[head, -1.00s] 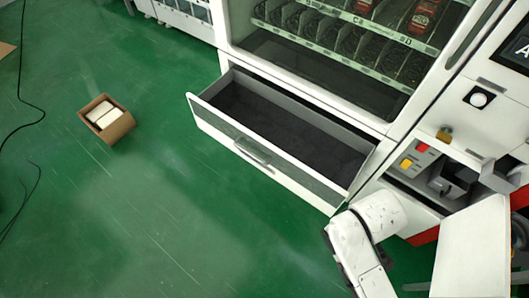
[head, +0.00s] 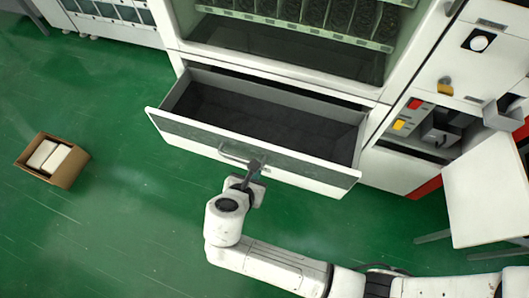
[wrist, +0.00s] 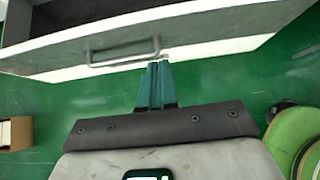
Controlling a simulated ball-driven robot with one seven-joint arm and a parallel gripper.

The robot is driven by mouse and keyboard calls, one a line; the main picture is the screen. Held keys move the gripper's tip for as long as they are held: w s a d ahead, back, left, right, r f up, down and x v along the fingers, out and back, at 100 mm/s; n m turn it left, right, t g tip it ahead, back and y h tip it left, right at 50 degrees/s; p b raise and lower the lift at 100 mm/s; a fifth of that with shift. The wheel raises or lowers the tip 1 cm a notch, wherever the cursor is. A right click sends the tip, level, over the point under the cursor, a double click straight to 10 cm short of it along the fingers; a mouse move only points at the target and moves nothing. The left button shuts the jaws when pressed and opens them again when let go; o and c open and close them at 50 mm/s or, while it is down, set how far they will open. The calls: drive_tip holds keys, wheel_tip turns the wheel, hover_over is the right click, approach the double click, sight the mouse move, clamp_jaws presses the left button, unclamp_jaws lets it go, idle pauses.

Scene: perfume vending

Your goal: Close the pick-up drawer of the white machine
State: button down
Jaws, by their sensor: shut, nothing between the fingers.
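The pick-up drawer (head: 255,150) of the white machine (head: 400,70) is pulled out, and its dark inside looks empty. Its front carries a grey bar handle (head: 238,160), which also shows in the wrist view (wrist: 123,53). My gripper (head: 257,164) is shut and empty, in front of the drawer just right of the handle's middle. In the wrist view the closed fingertips (wrist: 159,66) point at the drawer front by the handle's right end. I cannot tell whether they touch it.
An open cardboard box (head: 52,160) with white packs lies on the green floor at left. A white open door panel (head: 490,190) stands out at right beside a compartment with red and yellow buttons. The floor before the drawer's left part is clear.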

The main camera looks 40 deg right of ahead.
sight(270, 150)
drive_tip(key=x, duration=0.3)
drive_tip(key=r+x, duration=0.1)
drive_tip(key=x, duration=0.2)
drive_tip(key=d+x, duration=0.1)
drive_tip(key=x, duration=0.3)
drive_tip(key=shift+w+r, duration=0.15)
drive_tip(key=shift+w, duration=0.25)
drive_tip(key=shift+w+d, duration=0.4)
drive_tip(key=shift+d, duration=0.2)
drive_tip(key=w+d+b, duration=0.2)
drive_tip(key=w+d, duration=0.5)
drive_tip(key=d, duration=0.2)
drive_tip(key=w+d+b, duration=0.1)
drive_tip(key=w+d, duration=0.6)
drive_tip(key=d, duration=0.3)
drive_tip(key=shift+d+b, duration=0.2)
drive_tip(key=shift+b, duration=0.15)
drive_tip(key=shift+a, duration=0.1)
